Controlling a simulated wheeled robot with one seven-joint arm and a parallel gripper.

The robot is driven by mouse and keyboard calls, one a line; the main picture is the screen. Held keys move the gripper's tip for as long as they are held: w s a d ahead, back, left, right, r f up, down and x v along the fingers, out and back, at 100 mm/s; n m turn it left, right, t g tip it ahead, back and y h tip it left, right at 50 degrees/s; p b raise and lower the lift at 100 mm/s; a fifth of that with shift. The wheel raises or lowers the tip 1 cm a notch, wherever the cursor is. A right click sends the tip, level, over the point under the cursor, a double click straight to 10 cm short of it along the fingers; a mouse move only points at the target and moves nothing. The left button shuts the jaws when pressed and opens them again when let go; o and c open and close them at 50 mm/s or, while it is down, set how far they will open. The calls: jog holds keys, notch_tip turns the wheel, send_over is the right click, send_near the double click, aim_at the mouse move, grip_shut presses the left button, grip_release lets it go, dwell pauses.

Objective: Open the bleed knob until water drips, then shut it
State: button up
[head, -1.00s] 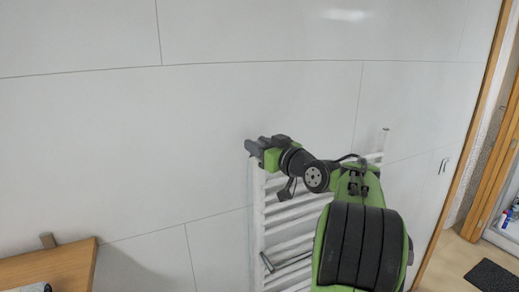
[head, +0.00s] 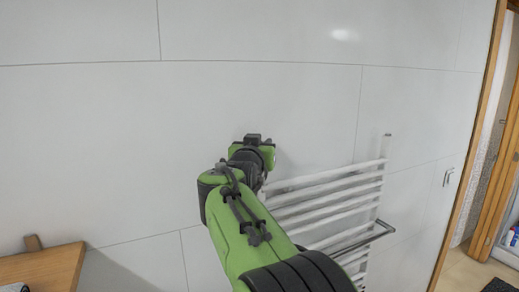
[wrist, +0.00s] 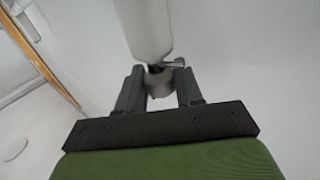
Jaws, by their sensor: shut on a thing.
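The bleed knob (wrist: 158,84) is a small grey piece at the end of a white radiator tube (wrist: 146,28) in the wrist view. A small metal spout (wrist: 174,64) sticks out beside it. My gripper (wrist: 160,92) has one dark finger on each side of the knob and is shut on it. I cannot make out any water. In the head view my wrist and arm hide the knob and the fingertips, at the top left of the white towel radiator (head: 325,183).
The radiator's white bars and a metal towel rail (head: 362,238) lie to the right of my arm. A wooden shelf (head: 45,268) is at the lower left. A wood-framed doorway (head: 480,150) is at the right. The tiled wall (head: 120,130) is otherwise clear.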

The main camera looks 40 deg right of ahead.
jog(key=shift+w+m+g+h, duration=0.1)
jog(key=shift+m+g+h, duration=0.65)
jog(key=shift+g, duration=0.25)
jog(key=o, duration=0.9)
jog(key=shift+o, duration=0.2)
jog(key=b+v, duration=0.2)
jog(key=v, duration=1.3)
jog(key=shift+a, duration=0.4)
